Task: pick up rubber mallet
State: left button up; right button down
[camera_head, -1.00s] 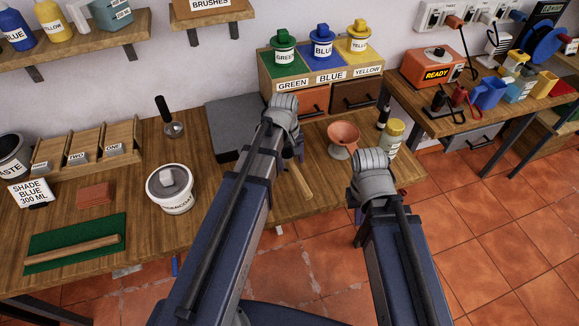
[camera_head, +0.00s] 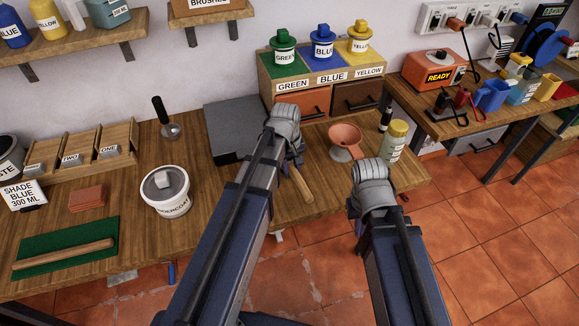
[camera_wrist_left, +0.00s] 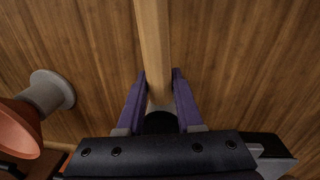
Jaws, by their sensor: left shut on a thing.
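The rubber mallet shows in the head view as a pale wooden handle (camera_head: 300,184) sticking out below my left gripper (camera_head: 297,157), near the bench's front edge. Its head cannot be made out behind the gripper and arm. In the left wrist view, the handle (camera_wrist_left: 153,45) runs from the top edge down between the two purple fingers of my left gripper (camera_wrist_left: 159,82), which is shut on it. A dark rounded part shows below the fingers; I cannot tell whether it is the mallet's head. My right gripper (camera_head: 356,208) is over the bench's front right edge, its fingers mostly hidden.
A grey slab (camera_head: 222,130) lies behind my left arm. The colour cabinet (camera_head: 319,90) stands at the back. A white tin (camera_head: 166,196) stands left.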

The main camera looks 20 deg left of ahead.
aim_at(292, 167)
pick_arm(q)
grip_shut()
jog(key=shift+r, duration=0.15)
notch_tip(292, 167, up, 10)
jog(key=p, duration=1)
jog(key=shift+o, duration=0.8)
grip_release()
grip_shut()
